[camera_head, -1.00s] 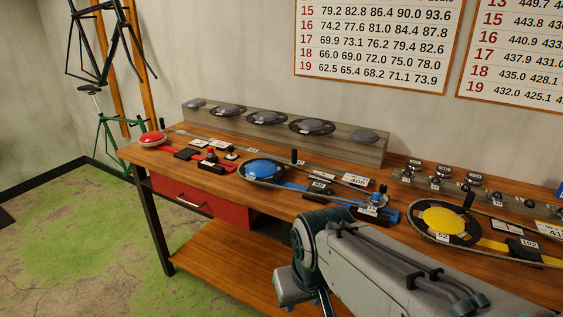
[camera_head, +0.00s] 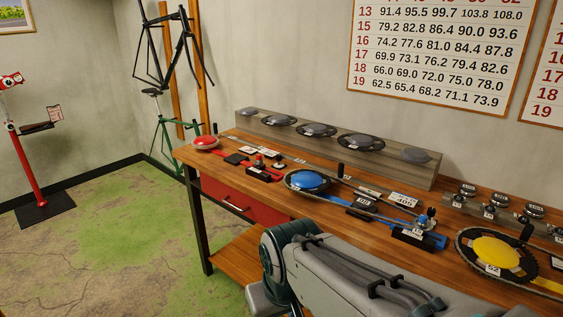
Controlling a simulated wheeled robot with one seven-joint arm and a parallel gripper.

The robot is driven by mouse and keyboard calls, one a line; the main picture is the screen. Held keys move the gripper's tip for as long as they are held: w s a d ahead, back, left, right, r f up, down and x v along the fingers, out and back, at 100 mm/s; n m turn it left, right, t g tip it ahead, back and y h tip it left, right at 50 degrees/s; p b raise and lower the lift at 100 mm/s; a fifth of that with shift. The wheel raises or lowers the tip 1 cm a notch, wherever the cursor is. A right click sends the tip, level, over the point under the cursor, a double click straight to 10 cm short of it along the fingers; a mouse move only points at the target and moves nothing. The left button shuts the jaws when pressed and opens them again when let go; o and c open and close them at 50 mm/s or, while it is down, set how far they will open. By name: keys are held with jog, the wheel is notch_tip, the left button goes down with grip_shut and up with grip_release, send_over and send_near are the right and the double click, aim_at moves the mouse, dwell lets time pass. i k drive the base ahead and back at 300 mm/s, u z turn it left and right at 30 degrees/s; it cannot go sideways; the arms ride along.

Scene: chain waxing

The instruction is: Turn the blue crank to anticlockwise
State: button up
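The blue crank (camera_head: 309,181) is a blue disc on a dark toothed chainring, lying on the workbench in the middle of the head view. A black upright handle (camera_head: 340,170) stands at its right edge. A chain runs right from it along a blue bar to a small blue-topped fitting (camera_head: 423,221). My arm crosses the lower middle and right of the view, in front of the bench. My gripper is not in view, so its state and its distance from the crank are hidden.
The wooden workbench (camera_head: 262,244) also bears a red disc unit (camera_head: 205,142) at left and a yellow crank (camera_head: 495,252) at right. A grey rack (camera_head: 278,140) of chainrings stands behind. A red repair stand (camera_head: 31,160) is far left. Green floor there is clear.

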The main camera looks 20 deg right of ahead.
aim_at(311, 181)
jog(key=u, duration=0.1)
jog(key=i, duration=0.65)
jog(key=z, duration=0.6)
jog(key=i, duration=0.5)
jog(key=z, duration=0.45)
